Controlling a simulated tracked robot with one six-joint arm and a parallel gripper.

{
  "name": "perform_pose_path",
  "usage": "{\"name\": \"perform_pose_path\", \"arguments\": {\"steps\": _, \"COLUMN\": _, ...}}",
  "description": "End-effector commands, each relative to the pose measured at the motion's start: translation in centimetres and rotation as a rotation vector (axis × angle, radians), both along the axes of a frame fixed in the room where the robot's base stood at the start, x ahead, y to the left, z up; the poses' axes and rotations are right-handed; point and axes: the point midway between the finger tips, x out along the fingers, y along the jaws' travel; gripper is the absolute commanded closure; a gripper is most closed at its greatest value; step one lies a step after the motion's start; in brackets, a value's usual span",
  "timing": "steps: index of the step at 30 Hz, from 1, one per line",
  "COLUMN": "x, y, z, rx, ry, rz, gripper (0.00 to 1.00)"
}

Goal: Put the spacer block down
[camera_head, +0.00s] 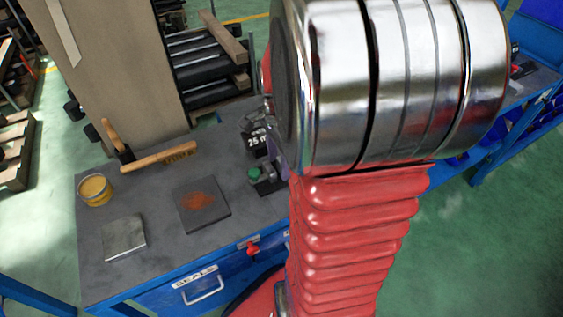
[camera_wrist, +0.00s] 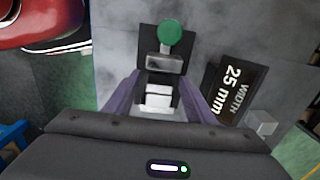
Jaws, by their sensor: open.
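In the wrist view, my gripper (camera_wrist: 160,84) is open, with its two purple fingers spread on either side of a pale metal block (camera_wrist: 158,97), which looks like the spacer block. The block sits low between the fingers, at the near part of a black fixture (camera_wrist: 149,39) with a green round knob (camera_wrist: 170,33). I cannot tell whether the fingers touch the block. In the head view, my arm hides the block and most of the gripper; the green knob (camera_head: 255,174) shows at its left edge.
A black "25 mm" width sign (camera_wrist: 233,88) and a small grey cube (camera_wrist: 262,123) stand right of the fingers. On the bench (camera_head: 160,220) are a yellow tin (camera_head: 95,190), a wooden-handled tool (camera_head: 160,157), a rust-marked dark plate (camera_head: 202,205) and a grey metal plate (camera_head: 124,238).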

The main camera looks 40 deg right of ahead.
Motion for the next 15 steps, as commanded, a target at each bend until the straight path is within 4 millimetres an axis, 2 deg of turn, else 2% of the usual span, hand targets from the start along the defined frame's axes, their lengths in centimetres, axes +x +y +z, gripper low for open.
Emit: {"name": "perform_pose_path", "arguments": {"steps": 15, "x": 0.1, "y": -0.1, "z": 8.6, "rx": -0.003, "ry": -0.004, "rz": 0.000, "gripper": 0.50}}
